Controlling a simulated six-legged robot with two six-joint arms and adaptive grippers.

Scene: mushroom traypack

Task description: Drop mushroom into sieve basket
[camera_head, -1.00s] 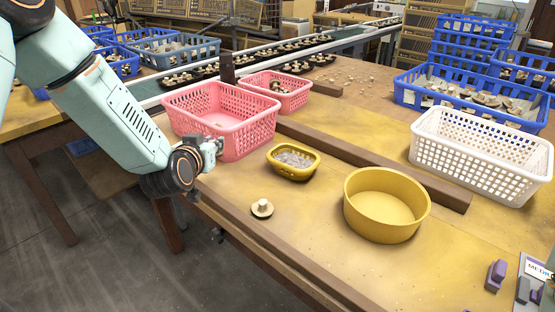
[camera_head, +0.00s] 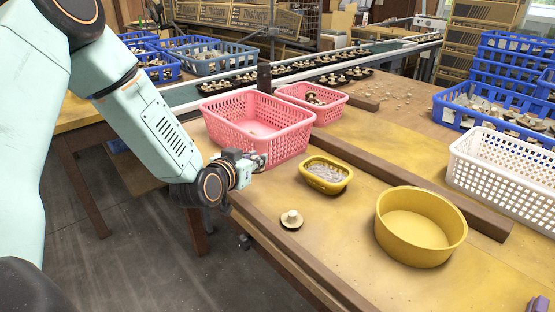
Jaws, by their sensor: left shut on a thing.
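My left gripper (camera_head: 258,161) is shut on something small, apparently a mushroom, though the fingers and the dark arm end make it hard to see. It is at the near side of the large pink perforated basket (camera_head: 290,139), low beside its wall and outside it. A pale mushroom (camera_head: 291,219) stands alone on the tabletop, right of and nearer than the gripper. A small yellow oval basket (camera_head: 326,188) with a greyish, mesh-like inside sits right of the gripper; it looks like the sieve basket.
A round yellow bowl (camera_head: 420,245), empty, stands at the right. A smaller pink basket (camera_head: 325,113) holds mushrooms. A white crate (camera_head: 505,175) and blue crates (camera_head: 480,125) stand further right. A brown rail (camera_head: 440,190) crosses the table (camera_head: 345,240).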

